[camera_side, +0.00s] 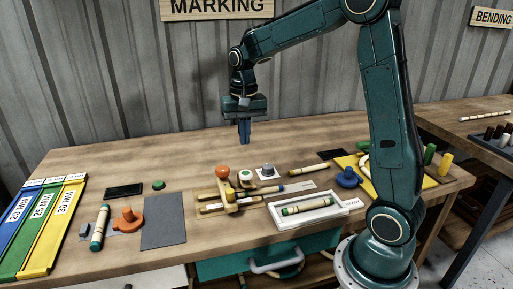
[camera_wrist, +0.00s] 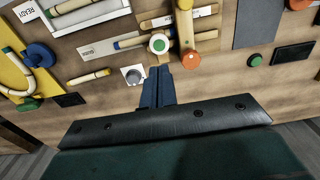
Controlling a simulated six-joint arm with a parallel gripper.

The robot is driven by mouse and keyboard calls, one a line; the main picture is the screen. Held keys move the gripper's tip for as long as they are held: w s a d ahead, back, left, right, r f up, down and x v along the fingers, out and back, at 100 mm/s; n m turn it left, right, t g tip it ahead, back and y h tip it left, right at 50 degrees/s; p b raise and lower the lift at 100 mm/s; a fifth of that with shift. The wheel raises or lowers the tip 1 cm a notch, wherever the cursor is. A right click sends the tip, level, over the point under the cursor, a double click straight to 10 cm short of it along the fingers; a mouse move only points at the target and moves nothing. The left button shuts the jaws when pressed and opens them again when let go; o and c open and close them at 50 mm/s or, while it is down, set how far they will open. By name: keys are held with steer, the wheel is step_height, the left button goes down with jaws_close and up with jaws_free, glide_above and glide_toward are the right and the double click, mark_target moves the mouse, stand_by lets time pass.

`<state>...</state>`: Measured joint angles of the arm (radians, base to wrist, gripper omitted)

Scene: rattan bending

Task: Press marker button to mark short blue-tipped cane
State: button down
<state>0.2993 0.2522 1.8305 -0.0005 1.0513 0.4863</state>
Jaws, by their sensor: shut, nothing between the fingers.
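My gripper (camera_side: 244,143) is shut and empty, pointing down above the back middle of the table. In the wrist view its blue fingers (camera_wrist: 158,88) reach toward the marking jig. The wooden jig (camera_side: 226,198) has an orange knob (camera_side: 222,170) and a white round button with a green centre (camera_side: 245,175); the green-centred button also shows in the wrist view (camera_wrist: 159,43). The fingers are apart from it.
A grey knob on a white square (camera_side: 267,168) stands near the jig. A white tray (camera_side: 346,206) holds a green-ended cane. An orange knobbed piece (camera_side: 127,219), a green-ended cane (camera_side: 100,228) and a grey mat (camera_side: 163,222) are at left.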

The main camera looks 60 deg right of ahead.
steer(key=shift+r, duration=1.45)
steer(key=s+a+r+n+t, duration=0.1)
steer(key=s+a+n, duration=0.3)
steer(key=s, duration=0.6)
steer(key=s+a+r+n+t, duration=0.2)
steer(key=s+a+n+t, duration=0.2)
steer(key=s+a, duration=0.4)
steer(key=shift+s+r+n+t, duration=0.3)
steer(key=shift+s+n, duration=0.2)
steer(key=shift+s, duration=1.1)
